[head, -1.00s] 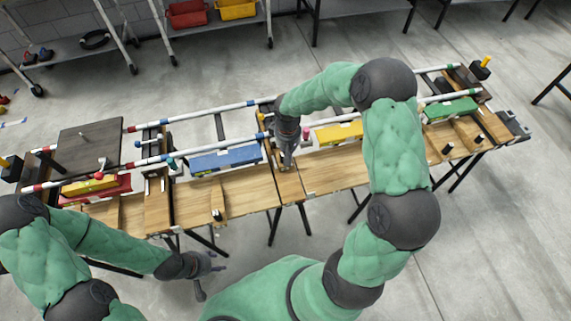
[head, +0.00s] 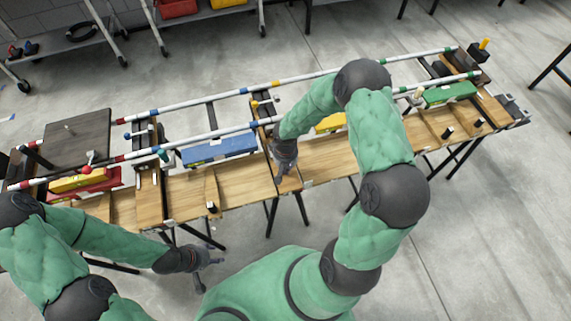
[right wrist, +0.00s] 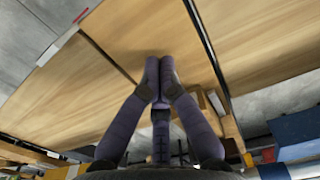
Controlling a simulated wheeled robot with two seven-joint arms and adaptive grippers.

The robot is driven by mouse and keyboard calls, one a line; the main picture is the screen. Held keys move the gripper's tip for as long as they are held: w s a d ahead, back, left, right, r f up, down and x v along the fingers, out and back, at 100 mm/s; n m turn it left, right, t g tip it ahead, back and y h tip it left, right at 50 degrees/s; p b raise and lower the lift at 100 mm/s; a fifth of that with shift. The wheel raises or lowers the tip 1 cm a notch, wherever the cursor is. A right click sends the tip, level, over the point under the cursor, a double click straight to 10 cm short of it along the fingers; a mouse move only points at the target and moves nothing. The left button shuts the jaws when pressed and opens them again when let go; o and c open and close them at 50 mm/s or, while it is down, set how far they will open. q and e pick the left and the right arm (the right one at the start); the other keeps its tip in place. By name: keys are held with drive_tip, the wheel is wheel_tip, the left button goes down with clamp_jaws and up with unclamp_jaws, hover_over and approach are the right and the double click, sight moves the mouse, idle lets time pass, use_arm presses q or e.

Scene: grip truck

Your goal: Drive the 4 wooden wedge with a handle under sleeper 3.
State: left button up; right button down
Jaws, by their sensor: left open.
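Pale wooden wedges with black handles lie along the long wooden bench: one (head: 211,190) left of centre and others at the right, one with its black handle (head: 447,133) showing. Dark sleepers cross under the white rails, including a middle sleeper (head: 262,112) beside my right arm; I cannot read their numbers. My right gripper (head: 285,172) points down at the bench top near the middle sleeper's near end. In the right wrist view its fingertips (right wrist: 159,62) meet above the boards, with no wedge visible between them. My left gripper (head: 208,258) is open and empty in front of the bench.
A blue level (head: 220,149), a yellow level (head: 330,122) and a green level (head: 450,93) lie along the track. Red and yellow levels (head: 80,182) lie at the left near a dark board (head: 78,140). The floor in front is clear.

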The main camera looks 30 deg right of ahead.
drive_tip(key=shift+w+d, duration=0.25)
drive_tip(key=shift+w, duration=0.75)
drive_tip(key=shift+w+d, duration=0.25)
drive_tip(key=shift+w, duration=0.7)
drive_tip(key=shift+w+d, duration=0.25)
drive_tip(key=shift+w, duration=0.7)
drive_tip(key=shift+w+d, duration=0.2)
drive_tip(key=shift+w, duration=0.75)
